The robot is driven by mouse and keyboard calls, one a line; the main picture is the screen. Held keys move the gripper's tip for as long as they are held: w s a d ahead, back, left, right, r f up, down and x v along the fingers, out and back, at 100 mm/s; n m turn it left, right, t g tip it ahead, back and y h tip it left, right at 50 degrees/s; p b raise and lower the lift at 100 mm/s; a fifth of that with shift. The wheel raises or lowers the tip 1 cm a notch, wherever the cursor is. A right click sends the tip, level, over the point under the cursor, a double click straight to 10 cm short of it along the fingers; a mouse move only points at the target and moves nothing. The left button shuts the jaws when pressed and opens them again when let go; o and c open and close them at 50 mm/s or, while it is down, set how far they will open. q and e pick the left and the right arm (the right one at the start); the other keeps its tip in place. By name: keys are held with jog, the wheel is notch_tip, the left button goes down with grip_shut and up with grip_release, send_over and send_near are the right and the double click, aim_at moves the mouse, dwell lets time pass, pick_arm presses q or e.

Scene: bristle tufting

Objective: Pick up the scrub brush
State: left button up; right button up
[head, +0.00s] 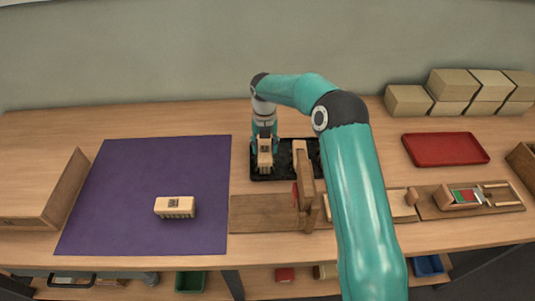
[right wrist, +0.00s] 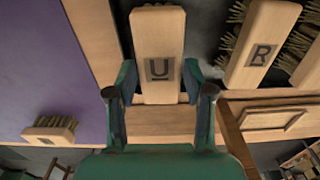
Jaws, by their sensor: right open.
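A pale wooden brush block marked U (right wrist: 158,48) is between the two fingers of my right gripper (right wrist: 160,88) in the right wrist view. In the head view this block (head: 265,158) is at the left end of the black tray (head: 287,175), with my right gripper (head: 264,133) directly above it. The fingers are open, one on each side of the block. Another bristled brush (head: 175,207) lies on the purple mat (head: 120,180). My left gripper is out of view.
A brown wooden upright (head: 305,185) and board (head: 262,213) stand in front of the tray. A red tray (head: 445,149) and stacked boxes (head: 408,100) are at the right. The mat is mostly clear.

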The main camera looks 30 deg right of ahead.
aim_at(265, 149)
notch_tip(265, 149, down, 5)
jog(key=shift+f+p, duration=0.2)
jog(key=shift+p, duration=0.25)
jog(key=c, duration=0.9)
jog(key=shift+r, duration=0.1)
notch_tip(265, 149, up, 9)
jog(key=shift+r+b, duration=0.1)
jog(key=shift+b, duration=0.65)
notch_tip(265, 149, up, 11)
jog(key=shift+f, duration=0.15)
